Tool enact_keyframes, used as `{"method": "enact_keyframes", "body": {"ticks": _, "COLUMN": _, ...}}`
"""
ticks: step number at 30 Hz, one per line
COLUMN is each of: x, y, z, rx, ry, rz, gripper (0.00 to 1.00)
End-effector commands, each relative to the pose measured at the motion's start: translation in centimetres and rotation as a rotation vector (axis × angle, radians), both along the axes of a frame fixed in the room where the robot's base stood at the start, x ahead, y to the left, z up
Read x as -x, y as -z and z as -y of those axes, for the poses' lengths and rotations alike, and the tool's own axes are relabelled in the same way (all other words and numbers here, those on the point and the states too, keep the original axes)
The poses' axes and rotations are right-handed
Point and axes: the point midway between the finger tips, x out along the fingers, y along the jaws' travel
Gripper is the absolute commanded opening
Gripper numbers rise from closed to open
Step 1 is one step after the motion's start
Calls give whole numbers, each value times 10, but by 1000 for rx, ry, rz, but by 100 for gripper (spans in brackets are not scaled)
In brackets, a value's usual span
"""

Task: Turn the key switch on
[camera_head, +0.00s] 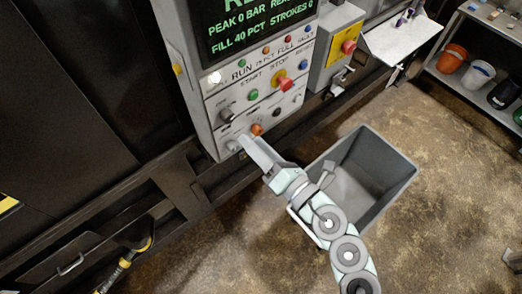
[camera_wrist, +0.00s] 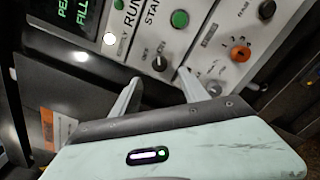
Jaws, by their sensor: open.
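The control panel (camera_head: 209,94) carries a dark rotary switch (camera_head: 227,115) at its lower left, below the green start button; the switch also shows in the wrist view (camera_wrist: 160,63). A silvery round fitting (camera_head: 233,144) sits lower on the panel and appears partly behind my right finger in the wrist view (camera_wrist: 213,88). I cannot read which of the two is the key switch. My gripper (camera_head: 240,138) is at the panel's lower edge. In the wrist view its fingers (camera_wrist: 160,76) are spread and empty, with the dark switch just beyond the gap.
An orange knob (camera_head: 257,129) and a red-on-yellow stop button (camera_head: 284,84) are close by. A grey bin (camera_head: 398,178) lies below. Dark machine beams (camera_head: 160,200) run under the panel.

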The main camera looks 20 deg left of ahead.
Motion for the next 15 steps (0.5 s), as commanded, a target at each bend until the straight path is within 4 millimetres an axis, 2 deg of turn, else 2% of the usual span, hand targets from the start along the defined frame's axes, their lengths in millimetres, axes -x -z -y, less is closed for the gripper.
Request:
{"method": "enact_keyframes", "body": {"ticks": 5, "x": 7, "y": 1, "z": 13, "rx": 0, "ry": 4, "rz": 1, "gripper": 52}}
{"method": "enact_keyframes", "body": {"ticks": 15, "x": 10, "y": 0, "z": 15, "rx": -1, "ry": 1, "rz": 0, "gripper": 52}}
